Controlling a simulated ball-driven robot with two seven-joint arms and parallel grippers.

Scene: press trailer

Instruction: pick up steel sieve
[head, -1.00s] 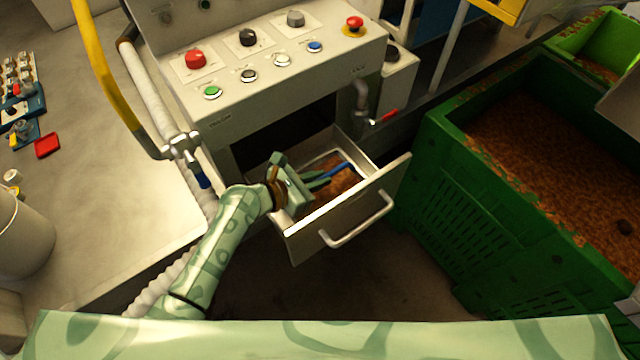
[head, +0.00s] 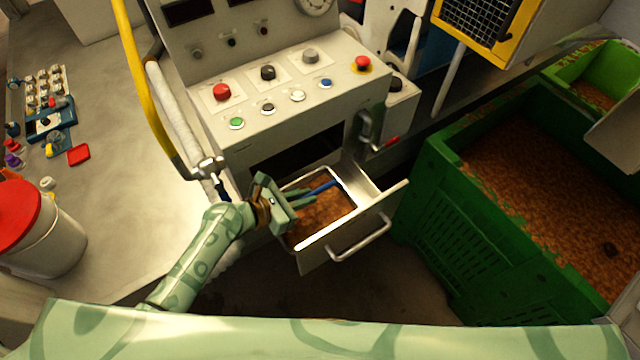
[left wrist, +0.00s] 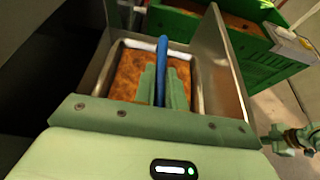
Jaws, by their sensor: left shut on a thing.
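The steel sieve shows as a bright metal rim (head: 346,188) around brown grainy matter, at the open drawer of the press. In the left wrist view its rectangular rim (left wrist: 196,82) lies between the drawer walls. A blue bar, seemingly its handle (head: 322,188), crosses above the brown matter. My left gripper (head: 303,196) is shut on this blue handle (left wrist: 162,58); in the left wrist view its two fingers (left wrist: 161,88) stand on either side of it. I cannot tell if the rim is clear of the drawer floor. My right gripper (left wrist: 290,140) seems to show small in the left wrist view, its jaws unclear.
The drawer front (head: 345,243) with its bar handle stands close around the rim. Above is the control panel (head: 285,85) with buttons. A yellow rail (head: 135,75) rises left of it. A green crate (head: 450,215) of brown matter stands right. A worktop (head: 110,210) lies left.

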